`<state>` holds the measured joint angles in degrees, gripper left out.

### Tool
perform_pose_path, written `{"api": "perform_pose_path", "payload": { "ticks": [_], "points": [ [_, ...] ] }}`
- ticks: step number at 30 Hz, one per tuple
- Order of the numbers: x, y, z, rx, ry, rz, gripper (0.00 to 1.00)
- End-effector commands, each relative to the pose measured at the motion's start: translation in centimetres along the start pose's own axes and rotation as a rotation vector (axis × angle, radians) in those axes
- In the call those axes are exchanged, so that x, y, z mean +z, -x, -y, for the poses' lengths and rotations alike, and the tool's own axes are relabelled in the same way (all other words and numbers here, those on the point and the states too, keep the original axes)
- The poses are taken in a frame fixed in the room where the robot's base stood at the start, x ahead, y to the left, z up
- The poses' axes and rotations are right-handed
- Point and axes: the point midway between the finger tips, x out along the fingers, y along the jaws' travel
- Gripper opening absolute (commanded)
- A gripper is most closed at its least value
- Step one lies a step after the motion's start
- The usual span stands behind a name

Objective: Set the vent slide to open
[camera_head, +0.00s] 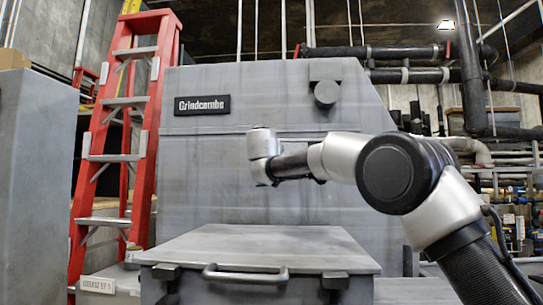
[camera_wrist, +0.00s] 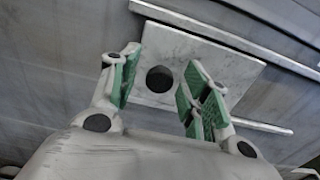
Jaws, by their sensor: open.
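In the wrist view, a pale square plate (camera_wrist: 205,62), which looks like the vent slide, sits between two light rails on the grey machine face. A dark round spot (camera_wrist: 160,79) is on it; I cannot tell whether it is a knob or a hole. My gripper (camera_wrist: 162,80) is open, with its green-padded fingers on either side of the dark spot. I cannot tell whether the fingers touch the plate. In the head view my arm reaches to the machine's front, and the plate and gripper fingers are hidden there.
The grey machine body (camera_head: 215,145) carries a "Grindcombe" label (camera_head: 202,105) and a round dark fitting (camera_head: 326,93). A lid with a handle (camera_head: 245,274) lies below my arm. A red ladder (camera_head: 120,130) stands at the left, beside a grey cabinet (camera_head: 35,190).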

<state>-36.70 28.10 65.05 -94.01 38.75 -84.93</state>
Motion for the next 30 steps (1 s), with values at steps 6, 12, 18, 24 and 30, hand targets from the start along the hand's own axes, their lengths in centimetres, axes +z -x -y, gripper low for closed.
{"api": "perform_pose_path", "payload": {
  "ticks": [6, 12, 18, 24, 30],
  "points": [
    [0.0, 0.0, 0.0, 0.0, 0.0, 0.0, 0.21],
    [0.0, 0.0, 0.0, 0.0, -0.001, 0.0, 0.0],
    [0.0, 0.0, 0.7, -0.002, -0.001, -0.001, 0.0],
    [0.0, 0.0, 4.2, -0.005, 0.0, -0.001, 0.0],
    [0.0, 0.0, 9.1, -0.005, 0.0, -0.002, 0.0]
  ]
}}
